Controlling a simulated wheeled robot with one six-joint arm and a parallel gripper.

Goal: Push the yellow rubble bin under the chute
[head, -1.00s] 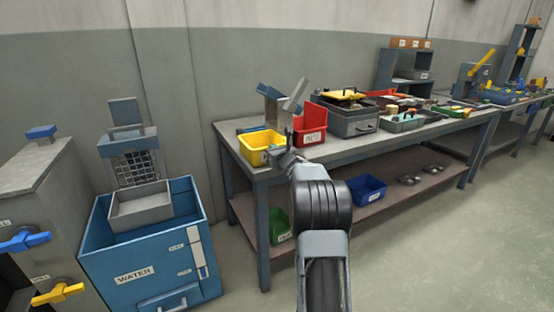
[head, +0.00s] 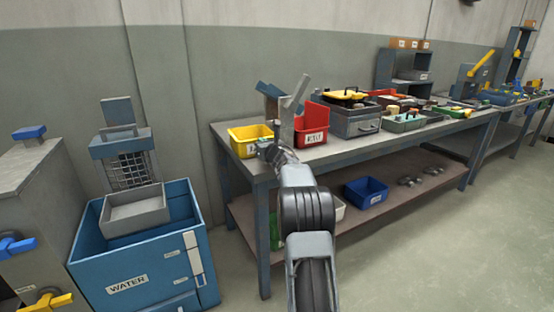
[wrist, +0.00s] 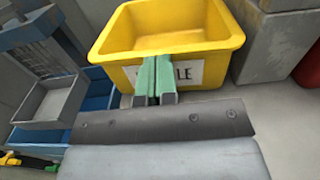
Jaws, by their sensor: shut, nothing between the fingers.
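The yellow rubble bin (head: 249,133) stands upright at the near left end of the bench, empty as far as I can see. In the wrist view its yellow front wall (wrist: 190,50) and partly covered label fill the upper middle. My gripper (wrist: 155,65) is shut and empty, its green fingertips together in front of the label, touching or very close to it. In the head view my gripper (head: 265,146) is at the bin's near right side. A grey stand with a sloped blue plate (head: 268,90), which looks like the chute, is behind and right of the bin.
A red bin (head: 311,123) stands right of the chute stand, with a grey case (head: 345,120) beyond it. The blue water tank (head: 140,262) is on the floor at left. A blue bin (head: 366,191) is on the lower shelf.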

